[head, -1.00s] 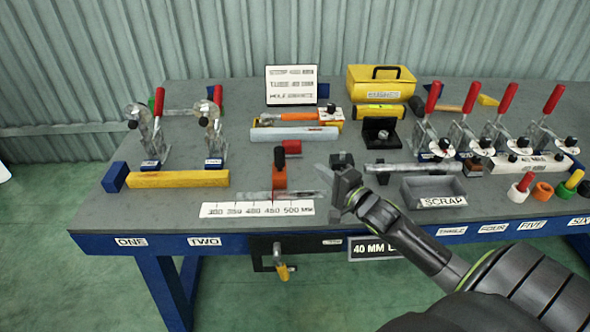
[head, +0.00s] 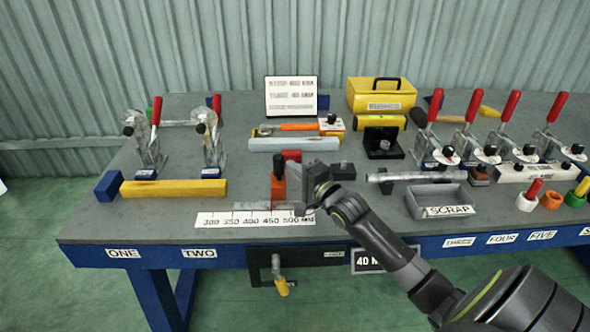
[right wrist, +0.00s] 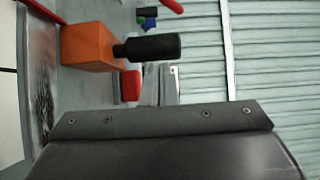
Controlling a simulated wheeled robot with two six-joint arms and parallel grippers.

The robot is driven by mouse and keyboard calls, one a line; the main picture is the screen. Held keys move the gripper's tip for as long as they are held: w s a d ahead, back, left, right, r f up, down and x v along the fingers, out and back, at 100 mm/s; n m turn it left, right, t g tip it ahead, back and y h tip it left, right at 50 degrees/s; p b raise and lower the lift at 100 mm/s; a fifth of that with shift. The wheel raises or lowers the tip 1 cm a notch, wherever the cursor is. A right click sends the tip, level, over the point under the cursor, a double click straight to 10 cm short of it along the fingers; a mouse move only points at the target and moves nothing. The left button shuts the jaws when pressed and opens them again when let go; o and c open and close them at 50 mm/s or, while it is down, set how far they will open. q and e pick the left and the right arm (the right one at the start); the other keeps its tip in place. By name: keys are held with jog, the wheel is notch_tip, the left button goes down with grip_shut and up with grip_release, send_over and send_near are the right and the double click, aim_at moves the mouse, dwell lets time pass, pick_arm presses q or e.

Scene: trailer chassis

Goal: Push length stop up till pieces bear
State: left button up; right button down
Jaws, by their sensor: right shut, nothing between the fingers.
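In the right wrist view the orange block (right wrist: 88,46) shows at upper left with a black knob (right wrist: 152,47) and a red part (right wrist: 130,86). My right gripper (head: 306,194) is shut and empty, just right of the stop. I cannot tell whether it touches the stop. Its dark finger plate (right wrist: 160,118) fills the lower wrist view. My left gripper is not in view.
A pale tube (head: 420,175) lies behind the grey scrap tray (head: 440,197). Red-handled toggle clamps stand at right and left (head: 150,150). A yellow bar (head: 172,188) lies left of the stop. A grey level bar (head: 292,144) and sign (head: 291,96) stand behind.

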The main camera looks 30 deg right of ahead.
aim_at(278, 185)
jog(key=shift+a, duration=0.1)
